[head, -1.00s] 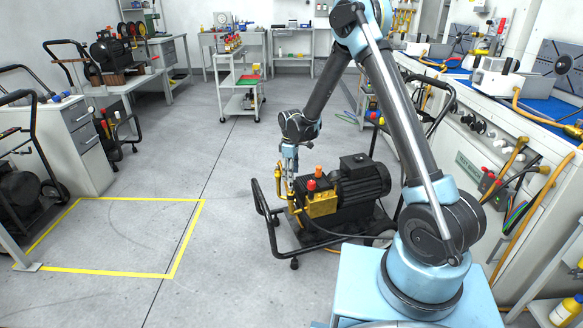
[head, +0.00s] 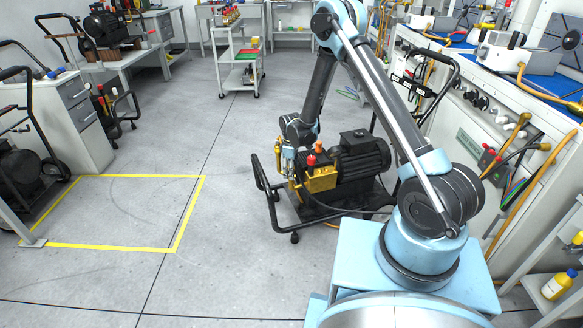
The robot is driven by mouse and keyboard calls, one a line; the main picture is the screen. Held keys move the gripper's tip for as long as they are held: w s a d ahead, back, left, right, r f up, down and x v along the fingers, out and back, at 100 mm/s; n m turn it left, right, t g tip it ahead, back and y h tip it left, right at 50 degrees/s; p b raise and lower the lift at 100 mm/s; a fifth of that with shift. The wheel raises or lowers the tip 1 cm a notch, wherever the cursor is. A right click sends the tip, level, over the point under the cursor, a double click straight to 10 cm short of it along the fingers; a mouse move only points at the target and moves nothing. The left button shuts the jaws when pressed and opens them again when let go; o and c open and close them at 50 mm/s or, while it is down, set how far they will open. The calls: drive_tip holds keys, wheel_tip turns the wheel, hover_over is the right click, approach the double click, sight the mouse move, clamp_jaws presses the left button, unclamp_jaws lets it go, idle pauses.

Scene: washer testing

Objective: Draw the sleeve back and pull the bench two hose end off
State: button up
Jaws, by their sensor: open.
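My gripper (head: 289,171) points down at the left end of the pump unit, beside its brass block (head: 320,178). It is open; its fingers are small and partly merge with the fittings there. Yellow-brass fittings (head: 282,146) show just left of the gripper. I cannot tell whether the fingers surround a sleeve or hose end, or touch one. A dark hose (head: 345,211) runs from the pump's lower front to the right. The bench two hose end cannot be told apart for certain.
The pump unit has a black motor (head: 361,157) and stands on a wheeled cart with a black handle frame (head: 263,190). The test bench (head: 470,150) with hoses and fittings runs along the right. Floor left of the cart is clear, with a yellow-taped rectangle (head: 187,215).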

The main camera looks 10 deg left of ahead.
drive_tip(key=shift+f, duration=0.15)
drive_tip(key=c, duration=1.3)
drive_tip(key=shift+r, duration=0.8)
drive_tip(key=shift+r, duration=2.1)
